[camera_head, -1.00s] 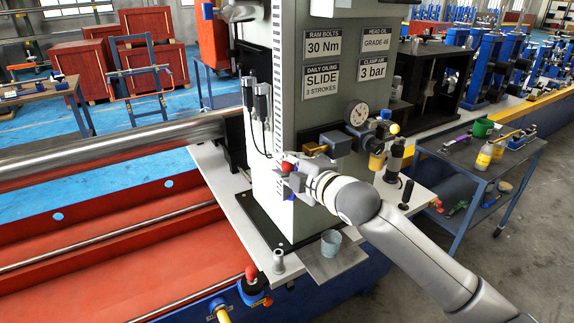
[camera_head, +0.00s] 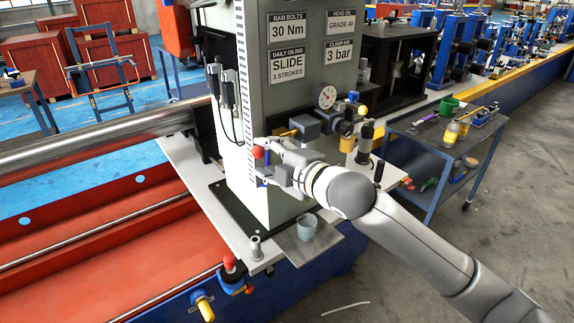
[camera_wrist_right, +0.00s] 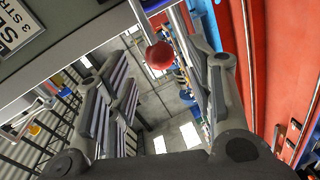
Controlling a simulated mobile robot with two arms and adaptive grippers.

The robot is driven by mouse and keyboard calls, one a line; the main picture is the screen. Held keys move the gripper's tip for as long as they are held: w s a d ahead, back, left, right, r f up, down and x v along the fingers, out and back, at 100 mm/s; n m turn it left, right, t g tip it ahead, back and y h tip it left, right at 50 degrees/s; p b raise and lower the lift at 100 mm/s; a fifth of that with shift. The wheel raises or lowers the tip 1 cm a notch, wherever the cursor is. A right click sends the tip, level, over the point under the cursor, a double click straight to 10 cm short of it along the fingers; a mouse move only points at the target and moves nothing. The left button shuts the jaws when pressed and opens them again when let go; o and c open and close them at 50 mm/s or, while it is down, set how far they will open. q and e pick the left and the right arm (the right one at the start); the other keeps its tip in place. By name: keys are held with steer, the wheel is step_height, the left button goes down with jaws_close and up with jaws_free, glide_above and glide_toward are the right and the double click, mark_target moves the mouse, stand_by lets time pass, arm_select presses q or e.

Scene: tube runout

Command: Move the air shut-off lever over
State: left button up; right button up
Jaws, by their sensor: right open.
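A red ball knob (camera_head: 258,152) shows beside the grey machine column, just in front of my right gripper (camera_head: 268,172). In the right wrist view the red knob (camera_wrist_right: 159,56) sits at the end of a metal rod, in the gap between the spread fingers of my right gripper (camera_wrist_right: 165,75). The fingers look open and apart from it. I take this knob for the end of the air shut-off lever, but its mount is partly hidden. A brass-yellow block (camera_head: 285,133) lies behind, near the round gauge (camera_head: 326,96). My left gripper is out of view.
A grey cup (camera_head: 307,227) stands on a small plate below the gripper. Another red knob (camera_head: 229,262) is at the bench's front corner. A blue-grey cart (camera_head: 440,145) with bottles is at right. Several labels are on the column.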

steer(key=v, duration=0.7)
